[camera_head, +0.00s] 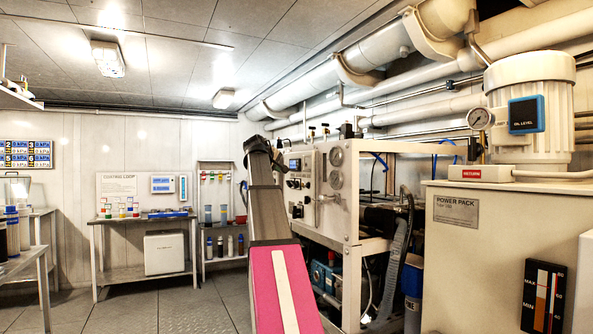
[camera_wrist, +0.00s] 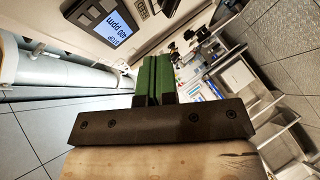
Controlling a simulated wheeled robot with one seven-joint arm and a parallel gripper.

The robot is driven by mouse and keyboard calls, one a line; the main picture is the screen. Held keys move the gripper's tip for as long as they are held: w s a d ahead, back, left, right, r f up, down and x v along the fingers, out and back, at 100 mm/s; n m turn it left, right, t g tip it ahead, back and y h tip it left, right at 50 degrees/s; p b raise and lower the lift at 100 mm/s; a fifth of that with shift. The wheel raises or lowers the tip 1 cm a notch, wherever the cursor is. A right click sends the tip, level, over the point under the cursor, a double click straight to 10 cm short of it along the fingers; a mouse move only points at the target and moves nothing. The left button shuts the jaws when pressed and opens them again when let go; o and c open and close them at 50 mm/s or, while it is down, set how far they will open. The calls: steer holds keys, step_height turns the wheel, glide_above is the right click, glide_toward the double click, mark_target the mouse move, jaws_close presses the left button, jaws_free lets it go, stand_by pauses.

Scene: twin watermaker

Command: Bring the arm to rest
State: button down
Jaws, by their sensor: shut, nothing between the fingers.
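My gripper (camera_wrist: 153,80) shows in the wrist view, with its two green finger pads together and nothing between them. The fingers point away from the wrist, below a panel with a lit display (camera_wrist: 112,28) that reads about 420 ppm. I cannot tell how far the fingertips are from that panel. In the head view my arm rises from the bottom middle, with a pink and white link and a dark upper part, in front of the watermaker frame. My gripper itself cannot be made out in the head view.
The watermaker frame (camera_head: 338,192) with gauges and hoses stands right of my arm. A power pack cabinet (camera_head: 470,245) fills the right. A bench (camera_head: 143,219) and shelf with bottles (camera_head: 224,246) stand at the back wall. The floor (camera_head: 190,312) left of my arm is clear.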

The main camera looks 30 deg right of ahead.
stand_by(0.6)
steer(key=s+a+f+g+y, duration=0.15)
steer(key=a+f, duration=0.35)
steer(key=f, duration=0.9)
steer(key=w+a+f+y, duration=0.15)
steer(key=a+f, duration=0.35)
steer(key=f, duration=0.9)
steer(key=s+a+f+g+y, duration=0.1)
steer(key=s+a+f+y, duration=0.35)
steer(key=f, duration=1.05)
steer(key=s+a+f+m+g+y, duration=0.1)
steer(key=s+a+f, duration=0.5)
steer(key=f, duration=0.4)
steer(key=s+a+f+m+g+y, duration=0.1)
steer(key=s+a+f+g, duration=0.1)
steer(key=s+a+f, duration=0.4)
steer(key=s+a+f+m+g+y, duration=0.1)
steer(key=s+a+f, duration=0.6)
steer(key=f, duration=0.9)
steer(key=s+g, duration=0.1)
steer(key=s, duration=0.2)
steer(key=shift+m, duration=0.3)
steer(key=shift+w, duration=0.1)
